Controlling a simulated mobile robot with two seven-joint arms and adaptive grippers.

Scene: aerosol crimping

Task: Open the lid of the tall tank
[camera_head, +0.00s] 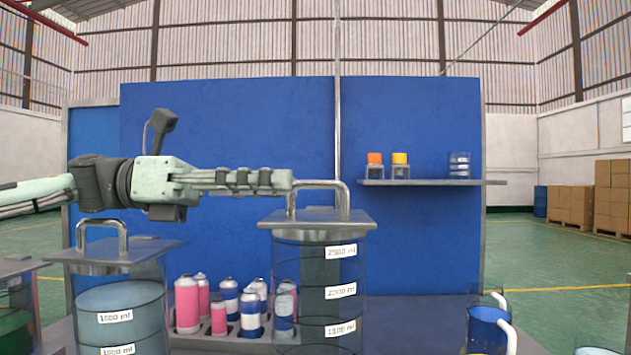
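The tall tank (351,265) is a clear cylinder with volume labels up to 2500 ml and dark contents. It stands upright right of the middle. Its flat grey lid (355,219) rests level on top. A bent metal handle (332,184) rises from the lid. My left gripper (290,180) comes in from the left, level with the top of the handle. Its fingertips overlap the handle's left end in the picture. I see the fingers side-on, so I cannot tell whether they are open or shut, or touch the handle. My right gripper is not in view.
A shorter lidded tank (142,292) with a handle (103,225) stands at left. A rack of pink, blue and white cans (187,304) sits between the tanks. A shelf (433,182) holds orange and yellow pieces. Clear cups (487,328) stand at right. A blue panel (240,130) closes the back.

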